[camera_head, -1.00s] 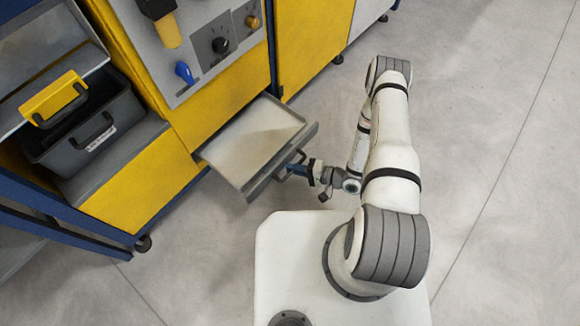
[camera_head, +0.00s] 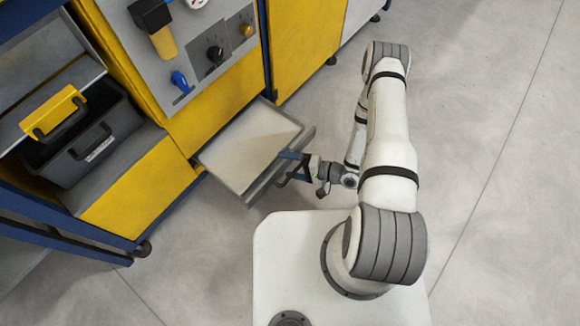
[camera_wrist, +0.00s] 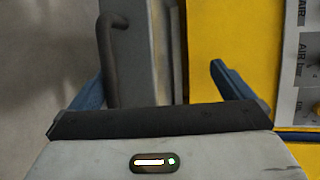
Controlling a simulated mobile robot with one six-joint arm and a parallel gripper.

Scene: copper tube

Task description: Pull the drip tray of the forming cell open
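The drip tray (camera_head: 248,148) is a grey, shallow drawer that sticks well out of the yellow front of the forming cell (camera_head: 215,92). Its dark bar handle (camera_head: 283,181) is on the front wall. My gripper (camera_head: 287,158) is at that front wall, with a blue finger showing over its upper edge. In the wrist view my gripper (camera_wrist: 160,85) has its two blue fingers wide apart. The handle (camera_wrist: 109,50) shows there close to the left finger, on the inner side. The fingers are not closed on it. Part of the handle is hidden behind the gripper body.
A control panel (camera_head: 190,50) with knobs is above the tray. My white base is just in front of the tray. The floor (camera_head: 490,200) to the right is clear.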

